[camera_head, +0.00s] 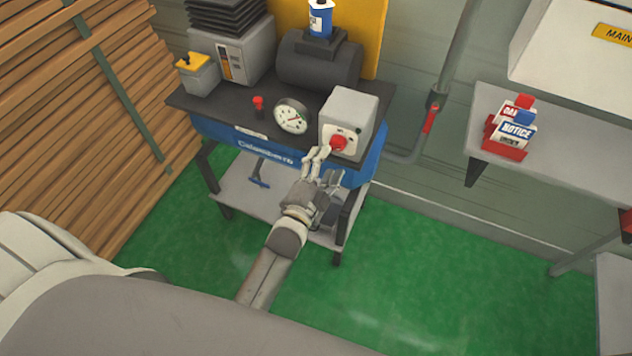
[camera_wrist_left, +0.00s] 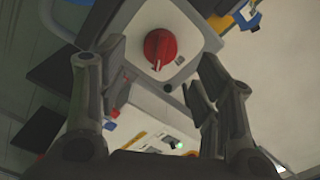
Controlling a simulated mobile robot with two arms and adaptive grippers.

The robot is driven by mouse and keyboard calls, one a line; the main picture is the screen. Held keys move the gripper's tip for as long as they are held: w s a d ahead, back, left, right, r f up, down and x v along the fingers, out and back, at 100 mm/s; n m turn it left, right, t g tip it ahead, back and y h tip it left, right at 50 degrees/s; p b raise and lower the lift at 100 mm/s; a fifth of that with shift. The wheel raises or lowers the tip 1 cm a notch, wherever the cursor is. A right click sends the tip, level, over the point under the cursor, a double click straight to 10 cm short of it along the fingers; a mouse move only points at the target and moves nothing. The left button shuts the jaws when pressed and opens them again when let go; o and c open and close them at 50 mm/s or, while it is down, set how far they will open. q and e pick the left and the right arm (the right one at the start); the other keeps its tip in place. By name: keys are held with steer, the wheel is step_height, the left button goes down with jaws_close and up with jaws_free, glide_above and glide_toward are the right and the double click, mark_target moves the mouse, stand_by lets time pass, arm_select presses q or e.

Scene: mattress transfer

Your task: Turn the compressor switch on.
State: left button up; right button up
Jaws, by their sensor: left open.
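The compressor (camera_head: 290,157) is blue with a dark top and stands by the back wall. A grey switch box (camera_head: 352,108) sits at its right end, with a red rotary knob (camera_head: 338,143) on its front. My left gripper (camera_head: 325,165) is open just in front of and below the knob. In the left wrist view the red knob (camera_wrist_left: 160,49) lies between the open fingers (camera_wrist_left: 160,85), a little beyond the tips, with its white mark pointing down. I cannot tell whether the fingers touch the box. My right gripper is not in view.
A pressure gauge (camera_head: 292,117) and a small red valve (camera_head: 258,103) stand left of the box. A pipe with a red handle (camera_head: 430,118) runs up the wall at right. A grey shelf (camera_head: 480,140) holds notice cards. Stacked planks (camera_head: 80,130) fill the left.

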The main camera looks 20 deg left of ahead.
arm_select(q)
steer(key=s, duration=0.6)
steer(key=shift+s, duration=0.25)
steer(key=shift+a, duration=0.1)
steer(key=s+d+f+n+g+b, duration=0.1)
steer(key=s+f+n+g, duration=0.4)
steer(key=f, duration=1)
steer(key=s+d+f+g, duration=0.1)
steer(key=s+f+g, duration=0.2)
steer(key=s+f, duration=0.8)
steer(key=s+a+f+n+g, duration=0.2)
steer(key=s+a+f+g, duration=0.2)
steer(key=s+f, duration=0.6)
steer(key=s+a+f+n+g, duration=0.3)
steer(key=s+a+f+g, duration=0.1)
steer(key=s+f, duration=0.6)
steer(key=shift+s+g+y+b, duration=0.3)
steer(key=shift+s+g+b, duration=0.15)
steer(key=shift+s, duration=0.8)
